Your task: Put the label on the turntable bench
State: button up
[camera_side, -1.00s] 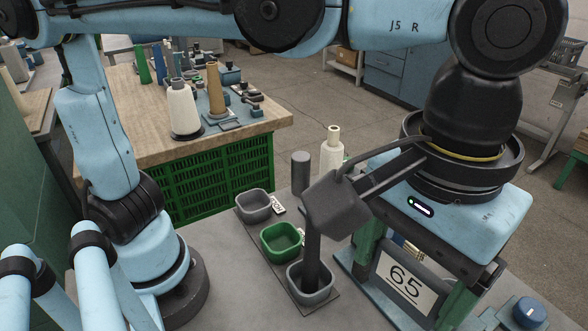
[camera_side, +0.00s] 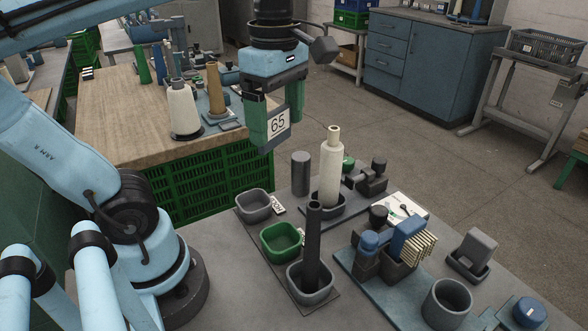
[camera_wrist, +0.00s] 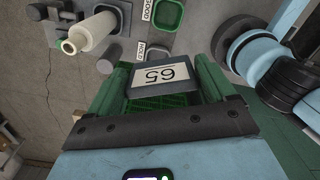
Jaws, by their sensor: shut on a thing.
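The label, a dark-framed card reading 65 (camera_side: 278,124), is in my gripper (camera_side: 277,128). My gripper's green fingers are shut on it from both sides. In the wrist view the label (camera_wrist: 160,76) sits between the fingers and reads upside down. In the side view my gripper holds it in the air, in front of the right end of a wooden-topped bench (camera_side: 125,128). Nothing in the frames names the turntable bench, so I cannot tell whether it is this one.
The wooden bench carries a white cone (camera_side: 184,108), a tan cone (camera_side: 215,90) and small fixtures; its left front top is clear. The near grey table holds a green bin (camera_side: 282,241), a dark post (camera_side: 313,240), a tall white cone (camera_side: 330,175) and a blue-handled brush (camera_side: 408,232).

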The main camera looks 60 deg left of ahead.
jog(key=s+a+f+n, duration=0.2)
jog(key=s+a+n, duration=0.8)
jog(key=n, duration=0.4)
jog(key=shift+m, duration=0.3)
jog(key=shift+w+d+f, duration=0.1)
jog(key=shift+w+f, duration=0.05)
jog(key=shift+f, duration=4.95)
jog(key=shift+w+d+f, duration=0.1)
jog(key=shift+w+f, duration=0.05)
jog(key=shift+f, duration=4.95)
jog(key=shift+f, duration=0.15)
jog(key=o, duration=1)
jog(key=shift+c, duration=0.2)
